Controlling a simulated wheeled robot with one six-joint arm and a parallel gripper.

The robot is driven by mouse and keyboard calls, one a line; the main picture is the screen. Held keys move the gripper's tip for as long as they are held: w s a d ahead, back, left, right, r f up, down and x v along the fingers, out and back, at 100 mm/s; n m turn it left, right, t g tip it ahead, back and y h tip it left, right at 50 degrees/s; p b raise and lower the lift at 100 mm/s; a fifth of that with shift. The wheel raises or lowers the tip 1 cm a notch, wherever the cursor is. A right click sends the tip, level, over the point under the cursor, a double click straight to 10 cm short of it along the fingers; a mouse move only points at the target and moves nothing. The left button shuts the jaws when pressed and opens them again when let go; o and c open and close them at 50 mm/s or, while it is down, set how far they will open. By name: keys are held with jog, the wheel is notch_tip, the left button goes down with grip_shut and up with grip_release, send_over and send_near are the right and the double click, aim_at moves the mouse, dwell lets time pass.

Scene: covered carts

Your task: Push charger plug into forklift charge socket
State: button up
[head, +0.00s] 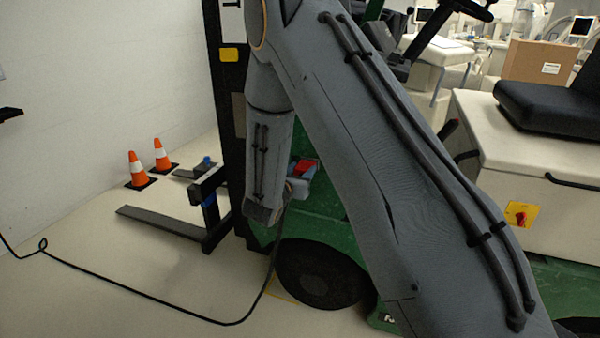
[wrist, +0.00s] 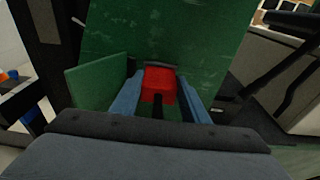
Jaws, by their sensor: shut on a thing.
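The red charger plug (wrist: 160,84) is between the blue fingers of my gripper (wrist: 160,92) in the wrist view, and the gripper is shut on it. The plug faces the green side of the forklift (wrist: 160,30). A green flap (wrist: 97,86) stands out just left of the plug. The charge socket is mostly or wholly hidden behind the plug, so I cannot tell whether they touch. In the head view the red plug (head: 304,167) shows at my gripper (head: 297,184), partly behind my arm, beside the forklift's green body.
A black cable (head: 150,301) hangs from the plug and runs over the floor to the left. Orange cones (head: 136,168) stand by the forks (head: 160,222). The forklift's wheel (head: 318,274) is below my gripper. A dark mast (wrist: 40,35) stands left in the wrist view.

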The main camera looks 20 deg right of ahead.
jog(key=o, duration=1.5)
jog(key=shift+c, duration=0.2)
jog(key=v, duration=0.7)
jog(key=shift+s+a+b, duration=0.2)
jog(key=shift+s+b, duration=0.1)
jog(key=shift+b, duration=0.15)
